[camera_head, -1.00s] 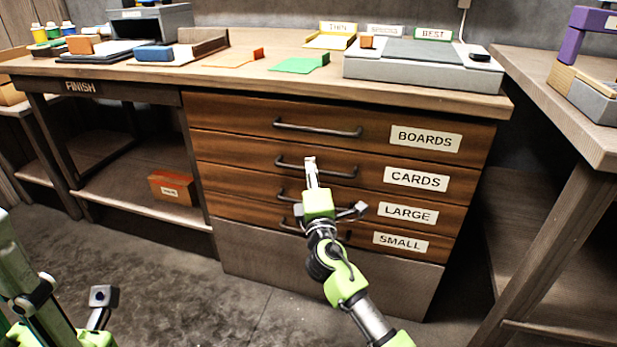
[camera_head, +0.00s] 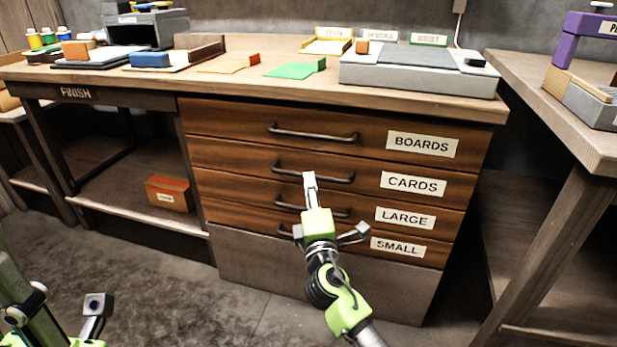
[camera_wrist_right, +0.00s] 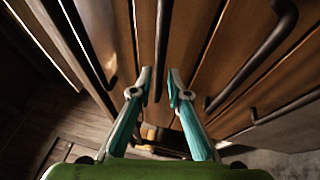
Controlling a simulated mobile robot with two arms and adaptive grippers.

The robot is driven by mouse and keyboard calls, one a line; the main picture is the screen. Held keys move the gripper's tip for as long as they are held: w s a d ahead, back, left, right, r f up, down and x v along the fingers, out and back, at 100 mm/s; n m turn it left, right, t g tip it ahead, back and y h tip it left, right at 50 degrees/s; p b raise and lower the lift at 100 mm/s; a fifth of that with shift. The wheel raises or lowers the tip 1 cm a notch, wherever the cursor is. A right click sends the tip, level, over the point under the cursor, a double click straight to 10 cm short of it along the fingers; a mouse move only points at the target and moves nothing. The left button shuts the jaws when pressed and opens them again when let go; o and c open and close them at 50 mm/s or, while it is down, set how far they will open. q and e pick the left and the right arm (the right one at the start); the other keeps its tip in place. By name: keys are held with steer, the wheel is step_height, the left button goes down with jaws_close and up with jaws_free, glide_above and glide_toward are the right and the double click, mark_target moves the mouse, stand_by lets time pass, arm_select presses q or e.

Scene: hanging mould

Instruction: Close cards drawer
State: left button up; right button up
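The cards drawer (camera_head: 235,159) is the second wooden drawer front from the top, with a white CARDS label (camera_head: 415,184). It looks about level with its neighbours; a small gap cannot be ruled out. Its dark bar handle (camera_head: 335,179) runs across the front. My right gripper (camera_head: 309,178) overlaps the handle's lower middle in the head view. In the wrist view my right gripper (camera_wrist_right: 157,82) has its two fingers apart, with a dark bar handle (camera_wrist_right: 160,45) seen between them; contact cannot be told. Part of my left arm shows at lower left; its fingers are not visible.
The boards drawer (camera_head: 225,122) is above, the large drawer (camera_head: 235,188) and small drawer (camera_head: 235,218) below, with similar handles. The bench top (camera_head: 230,85) carries trays and cards. A side table (camera_head: 580,130) stands at right. The floor in front is open.

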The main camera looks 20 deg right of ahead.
steer(key=v, duration=0.7)
steer(key=shift+s, duration=0.4)
steer(key=shift+a, duration=0.1)
